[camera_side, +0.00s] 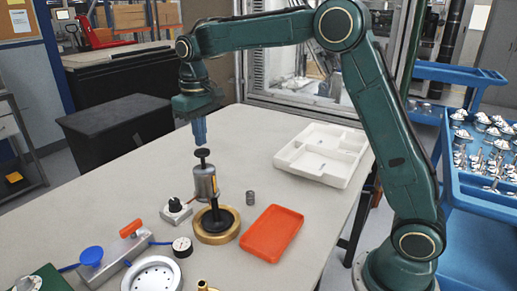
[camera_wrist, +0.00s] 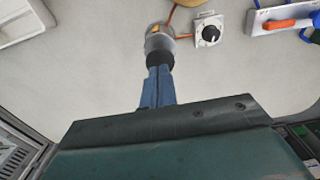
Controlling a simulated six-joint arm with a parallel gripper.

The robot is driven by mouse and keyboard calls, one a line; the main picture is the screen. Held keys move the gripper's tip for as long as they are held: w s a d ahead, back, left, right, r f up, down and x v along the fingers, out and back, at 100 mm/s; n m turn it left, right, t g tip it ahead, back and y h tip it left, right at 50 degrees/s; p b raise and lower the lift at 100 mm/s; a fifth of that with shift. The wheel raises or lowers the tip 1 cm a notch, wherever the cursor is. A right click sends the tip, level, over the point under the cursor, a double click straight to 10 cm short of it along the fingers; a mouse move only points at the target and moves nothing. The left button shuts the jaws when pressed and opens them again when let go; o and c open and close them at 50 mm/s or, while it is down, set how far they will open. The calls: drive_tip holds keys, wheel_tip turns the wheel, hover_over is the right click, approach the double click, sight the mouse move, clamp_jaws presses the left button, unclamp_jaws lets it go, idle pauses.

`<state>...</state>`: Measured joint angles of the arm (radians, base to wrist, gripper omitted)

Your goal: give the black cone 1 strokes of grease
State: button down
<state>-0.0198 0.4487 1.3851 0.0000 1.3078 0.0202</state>
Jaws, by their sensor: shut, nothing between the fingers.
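A black cone-like piece (camera_side: 215,214) stands upright in a brass ring (camera_side: 217,236) on the table. A grey cylinder (camera_side: 205,184) with a black plunger cap (camera_side: 203,153) rises just above it; I cannot tell whether the two touch. My gripper (camera_side: 201,143) points down with its blue fingers shut and empty, a little above the black cap. In the wrist view, the closed fingers (camera_wrist: 160,72) line up with the black cap (camera_wrist: 160,60) and the grey cylinder (camera_wrist: 157,40) beyond. The wrist view hides the cone.
A white box with a black knob (camera_side: 175,211) stands left of the cylinder, a small spring-like part (camera_side: 250,198) right of it. An orange tray (camera_side: 271,233) and a white tray (camera_side: 322,153) lie to the right. A gauge (camera_side: 182,247) and a holed disc (camera_side: 152,275) are in front.

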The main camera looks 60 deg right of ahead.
sight(202, 150)
drive_tip(key=shift+f, duration=0.3)
drive_tip(key=shift+f, duration=1.7)
drive_tip(key=shift+r, duration=2)
drive_tip(key=shift+r, duration=0.15)
drive_tip(key=shift+r, duration=1.85)
